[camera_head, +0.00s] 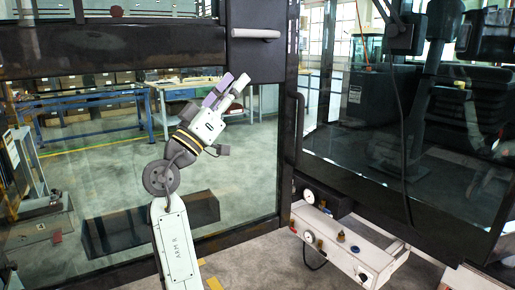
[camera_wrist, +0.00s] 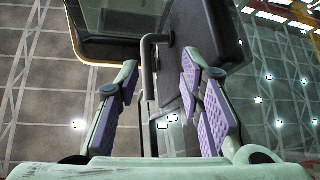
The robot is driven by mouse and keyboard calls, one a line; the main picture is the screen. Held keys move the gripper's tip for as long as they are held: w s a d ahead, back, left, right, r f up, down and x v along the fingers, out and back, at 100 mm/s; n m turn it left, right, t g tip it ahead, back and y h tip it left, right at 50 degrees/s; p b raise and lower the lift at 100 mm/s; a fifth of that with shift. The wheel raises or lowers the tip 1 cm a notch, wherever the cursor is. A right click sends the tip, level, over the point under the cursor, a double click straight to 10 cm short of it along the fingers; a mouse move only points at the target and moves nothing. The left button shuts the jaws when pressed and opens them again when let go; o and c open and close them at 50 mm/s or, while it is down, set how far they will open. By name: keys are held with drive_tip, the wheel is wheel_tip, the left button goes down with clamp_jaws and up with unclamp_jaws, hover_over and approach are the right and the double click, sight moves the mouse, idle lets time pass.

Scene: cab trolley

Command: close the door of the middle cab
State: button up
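A large glazed panel with a black frame, seemingly the cab door (camera_head: 185,45), fills the left and middle of the head view. A pale horizontal handle (camera_head: 256,33) sits near its upper right corner. The door looks swung out from the cab, but how far I cannot tell. My gripper (camera_head: 232,88) is in front of the glass, below the handle in the picture, fingers pointing up and right. In the wrist view my gripper (camera_wrist: 162,100) is open, purple pads apart. A grey bent bar (camera_wrist: 149,65) shows between and beyond the fingertips; no contact is visible.
The cab interior with a dark seat (camera_head: 490,40) is at the right. A dark grab rail (camera_head: 299,115) stands beside the door post. A pale box with gauges (camera_head: 345,245) juts out low at the right. A blue-framed workbench (camera_head: 90,100) stands behind the glass.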

drive_tip(key=shift+w+d+f+n+t+y+p, duration=0.2)
drive_tip(key=shift+w+d+f+n+y, duration=0.5)
drive_tip(key=shift+f+y, duration=1.3)
drive_tip(key=shift+w+d+f+n+t+y+p, duration=0.25)
drive_tip(key=shift+w+d+f+y, duration=0.7)
drive_tip(key=shift+f, duration=2.15)
drive_tip(key=shift+w+d+f+n+g+y+p, duration=0.1)
drive_tip(key=shift+w+d+f+n+y, duration=0.85)
drive_tip(key=shift+f, duration=1.6)
drive_tip(key=shift+s+m+y, duration=0.25)
drive_tip(key=shift+m+y, duration=0.15)
drive_tip(key=m+g+h+b, duration=0.2)
drive_tip(key=m+h+b, duration=0.25)
drive_tip(key=h, duration=0.65)
approach(249, 35)
drive_tip(key=shift+n+t, duration=0.25)
drive_tip(key=p+x, duration=0.1)
drive_tip(key=x, duration=0.4)
drive_tip(key=p+x, duration=0.2)
drive_tip(key=x, duration=0.3)
drive_tip(key=shift+w+d+f, duration=0.1)
drive_tip(key=shift+w, duration=0.25)
drive_tip(key=shift+w+d+r, duration=0.25)
drive_tip(key=shift+c, duration=0.6)
